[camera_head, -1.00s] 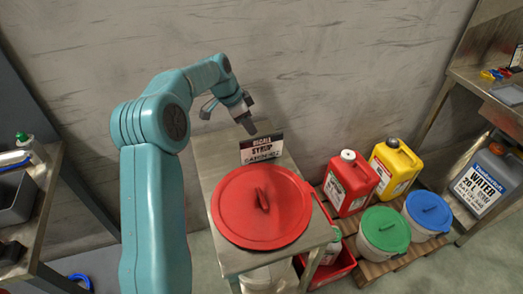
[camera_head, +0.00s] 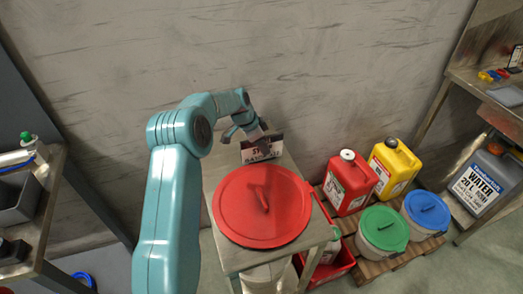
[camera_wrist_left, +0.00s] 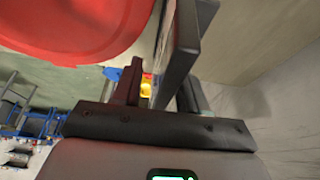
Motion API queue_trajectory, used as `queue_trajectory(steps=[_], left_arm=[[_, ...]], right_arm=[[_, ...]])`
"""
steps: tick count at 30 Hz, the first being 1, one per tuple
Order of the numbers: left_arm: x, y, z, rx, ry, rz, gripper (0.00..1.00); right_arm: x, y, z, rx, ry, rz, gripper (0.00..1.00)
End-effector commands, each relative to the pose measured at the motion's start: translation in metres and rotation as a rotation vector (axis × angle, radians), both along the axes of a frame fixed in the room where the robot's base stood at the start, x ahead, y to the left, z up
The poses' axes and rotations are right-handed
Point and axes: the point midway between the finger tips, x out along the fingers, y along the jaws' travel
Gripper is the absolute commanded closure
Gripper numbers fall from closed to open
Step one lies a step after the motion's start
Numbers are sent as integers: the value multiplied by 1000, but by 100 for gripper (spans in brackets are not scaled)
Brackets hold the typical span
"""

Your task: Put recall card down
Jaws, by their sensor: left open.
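The recall card (camera_head: 262,154), dark with white lettering, stands upright on the metal table behind the big red lid. My left gripper (camera_head: 252,136) is at its top edge, and its jaws hide part of the upper lettering. In the left wrist view the card (camera_wrist_left: 183,45) is a dark, edge-on panel reaching down between the two fingers of my left gripper (camera_wrist_left: 160,93). The fingers are open, one on each side of it. Whether either finger touches the card I cannot tell. My right gripper is not in view.
The red-lidded bucket (camera_head: 261,206) fills most of the metal table (camera_head: 226,255); it also shows in the left wrist view (camera_wrist_left: 70,25). Red (camera_head: 349,183) and yellow (camera_head: 393,168) jugs and green- and blue-lidded buckets stand on a pallet at right. A shelf (camera_head: 48,200) is at left.

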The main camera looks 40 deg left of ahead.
Motion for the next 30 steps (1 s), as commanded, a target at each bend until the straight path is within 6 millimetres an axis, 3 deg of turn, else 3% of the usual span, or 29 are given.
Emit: queue_trajectory(steps=[29, 30], left_arm=[[0, 0, -5, 0, 0, 0, 57], [0, 0, -5, 0, 0, 0, 67]], right_arm=[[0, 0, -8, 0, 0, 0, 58], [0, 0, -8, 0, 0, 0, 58]])
